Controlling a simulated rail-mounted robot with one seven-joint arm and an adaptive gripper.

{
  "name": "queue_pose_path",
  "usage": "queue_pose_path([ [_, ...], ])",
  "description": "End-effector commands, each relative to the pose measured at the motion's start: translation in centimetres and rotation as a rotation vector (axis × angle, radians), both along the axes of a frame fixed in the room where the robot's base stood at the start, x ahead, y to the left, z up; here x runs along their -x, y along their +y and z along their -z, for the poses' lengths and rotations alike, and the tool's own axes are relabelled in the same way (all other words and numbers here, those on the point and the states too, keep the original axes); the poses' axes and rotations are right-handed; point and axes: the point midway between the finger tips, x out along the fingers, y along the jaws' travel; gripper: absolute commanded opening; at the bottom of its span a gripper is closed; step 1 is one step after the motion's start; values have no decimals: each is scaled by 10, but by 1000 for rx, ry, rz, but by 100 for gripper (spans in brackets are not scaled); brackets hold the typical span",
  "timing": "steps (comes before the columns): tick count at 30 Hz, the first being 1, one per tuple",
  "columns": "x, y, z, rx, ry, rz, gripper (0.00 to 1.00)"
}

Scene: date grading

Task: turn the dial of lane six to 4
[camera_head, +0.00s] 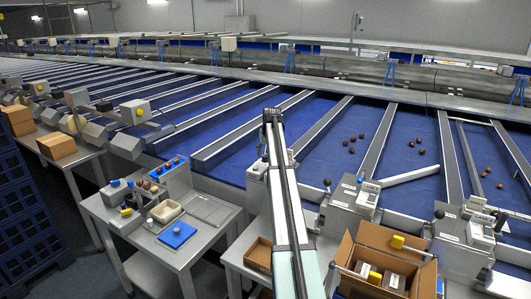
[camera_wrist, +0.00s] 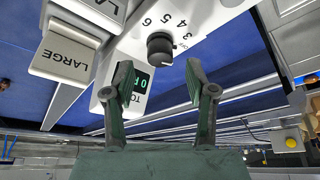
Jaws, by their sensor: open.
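In the wrist view a black round dial (camera_wrist: 160,48) sits on a pale control box, with the numbers 3, 4, 5 and 6 printed around it, appearing upside down. Its pointer is too small to read surely. A small green-lit display (camera_wrist: 141,81) sits beside the dial, partly covered by a finger. My gripper (camera_wrist: 157,72) is open and empty, its two fingers spread on either side of the dial's line, with no visible contact. The gripper is not distinguishable in the head view. I cannot read a lane number.
White plates marked LARGE (camera_wrist: 68,49) are beside the dial box. In the head view, control boxes (camera_head: 350,205) line the blue lanes. A carton (camera_head: 385,238) stands front right, and a steel table (camera_head: 190,250) holds trays and small items at left.

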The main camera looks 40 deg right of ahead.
Motion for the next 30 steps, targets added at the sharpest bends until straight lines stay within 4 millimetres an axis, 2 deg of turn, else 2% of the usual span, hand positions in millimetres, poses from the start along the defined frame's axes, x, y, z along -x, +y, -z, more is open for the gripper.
queue_pose_path([
  [3, -6, -2, 13, -1, 2, 0, 56],
  [9, -10, -4, 26, 0, 1, 0, 56],
  [18, -11, -4, 28, 0, 1, 0, 56],
  [20, -11, -4, 28, 0, 1, 0, 39],
  [21, -11, -4, 28, 0, 1, 0, 24],
  [23, -11, -4, 28, 0, 1, 0, 3],
  [24, -11, -4, 28, 0, 1, 0, 0],
  [30, -11, -4, 29, -1, 1, -2, 0],
])
